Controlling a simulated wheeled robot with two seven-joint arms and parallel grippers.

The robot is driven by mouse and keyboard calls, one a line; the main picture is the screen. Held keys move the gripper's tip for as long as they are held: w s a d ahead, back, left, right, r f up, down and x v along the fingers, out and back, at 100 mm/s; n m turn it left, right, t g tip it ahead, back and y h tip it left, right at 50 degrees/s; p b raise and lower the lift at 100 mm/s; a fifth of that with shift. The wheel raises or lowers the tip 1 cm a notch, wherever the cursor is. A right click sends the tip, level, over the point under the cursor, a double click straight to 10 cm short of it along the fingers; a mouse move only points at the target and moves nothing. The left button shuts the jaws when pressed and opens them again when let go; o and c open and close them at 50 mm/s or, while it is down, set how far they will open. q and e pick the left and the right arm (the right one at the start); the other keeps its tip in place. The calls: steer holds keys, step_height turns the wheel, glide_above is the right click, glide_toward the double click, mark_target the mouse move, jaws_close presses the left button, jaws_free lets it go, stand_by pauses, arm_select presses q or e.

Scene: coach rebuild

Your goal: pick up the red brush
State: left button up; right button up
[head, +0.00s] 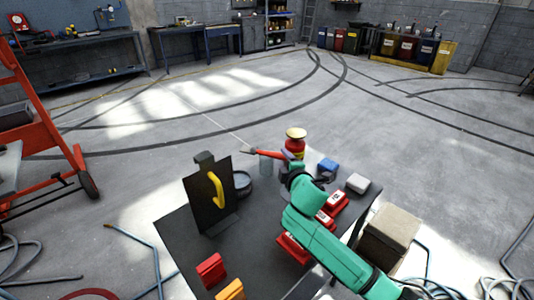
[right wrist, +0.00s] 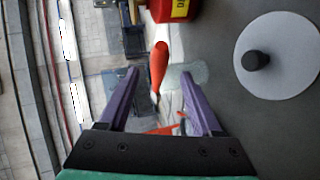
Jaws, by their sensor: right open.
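The red brush (head: 270,153) shows in the head view near the table's far edge, beside a red tin with a gold lid and above a clear jar (head: 266,168). In the right wrist view the red brush (right wrist: 158,67) lies between the two purple fingers of my right gripper (right wrist: 160,73), with a gap on both sides. The gripper is open and holds nothing. I cannot tell its height above the brush. In the head view my teal arm hides most of this gripper. My left gripper is not in view.
The red tin (head: 295,148) stands close to the brush. A black panel with a yellow hook (head: 216,188) stands to the left. A box (head: 393,230) stands at the right.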

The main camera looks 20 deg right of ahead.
mark_target(283, 158)
steer(key=x, duration=0.5)
steer(key=shift+w+d, duration=0.1)
steer(key=shift+d, duration=0.1)
jaws_close()
